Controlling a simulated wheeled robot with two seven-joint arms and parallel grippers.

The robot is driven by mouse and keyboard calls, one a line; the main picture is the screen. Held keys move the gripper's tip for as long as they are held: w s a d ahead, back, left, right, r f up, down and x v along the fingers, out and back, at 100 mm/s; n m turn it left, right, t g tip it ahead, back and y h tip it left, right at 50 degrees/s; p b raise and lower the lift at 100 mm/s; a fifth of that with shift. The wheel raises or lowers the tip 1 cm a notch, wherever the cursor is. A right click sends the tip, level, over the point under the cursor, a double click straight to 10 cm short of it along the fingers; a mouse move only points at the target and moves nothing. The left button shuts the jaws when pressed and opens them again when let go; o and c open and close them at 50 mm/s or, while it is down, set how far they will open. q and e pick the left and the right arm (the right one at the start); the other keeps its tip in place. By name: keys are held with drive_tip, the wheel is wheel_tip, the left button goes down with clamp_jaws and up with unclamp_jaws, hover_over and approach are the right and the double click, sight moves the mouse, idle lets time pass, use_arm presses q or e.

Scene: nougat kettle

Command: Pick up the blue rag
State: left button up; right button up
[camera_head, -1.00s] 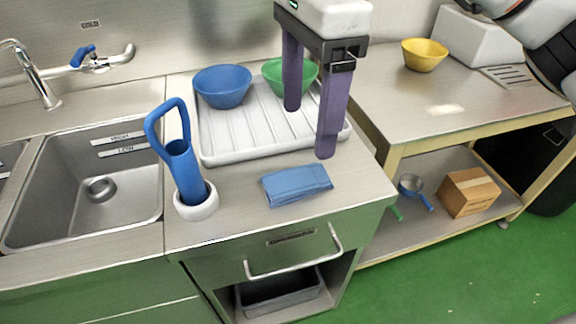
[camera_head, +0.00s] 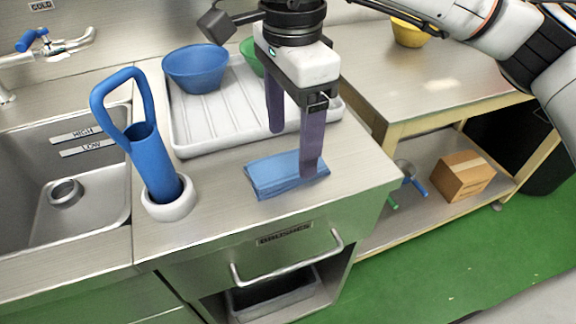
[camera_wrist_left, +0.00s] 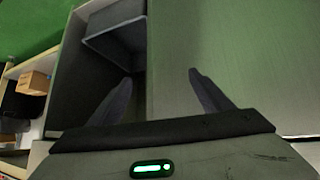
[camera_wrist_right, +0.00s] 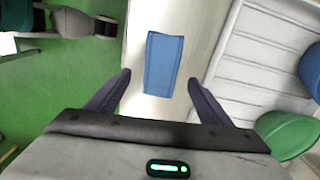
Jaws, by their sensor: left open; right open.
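The blue rag (camera_head: 272,176) lies folded flat on the steel counter, in front of the white drying tray. My right gripper (camera_head: 293,152) is open and empty. In the head view its purple fingers hang over the rag's right and back part, and the nearer finger hides some of it. In the right wrist view the rag (camera_wrist_right: 164,64) lies ahead of and between the two open fingers (camera_wrist_right: 158,88), apart from them. My left gripper (camera_wrist_left: 160,88) is open and empty in the left wrist view, low in front of the cabinet; it is outside the head view.
The drying tray (camera_head: 190,135) holds a blue bowl (camera_head: 195,70) and a green bowl (camera_head: 250,52). A sink (camera_head: 60,165) lies at left. A drawer handle (camera_head: 290,268) sticks out below the counter.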

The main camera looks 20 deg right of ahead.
sight(293, 162)
drive_tip(key=f, duration=0.4)
drive_tip(key=shift+w+d, duration=0.1)
drive_tip(key=shift+d, duration=0.1)
drive_tip(key=c, duration=1.1)
wheel_tip(293, 162, up, 10)
drive_tip(key=shift+r, duration=0.1)
drive_tip(key=o, duration=0.4)
drive_tip(key=c, duration=0.3)
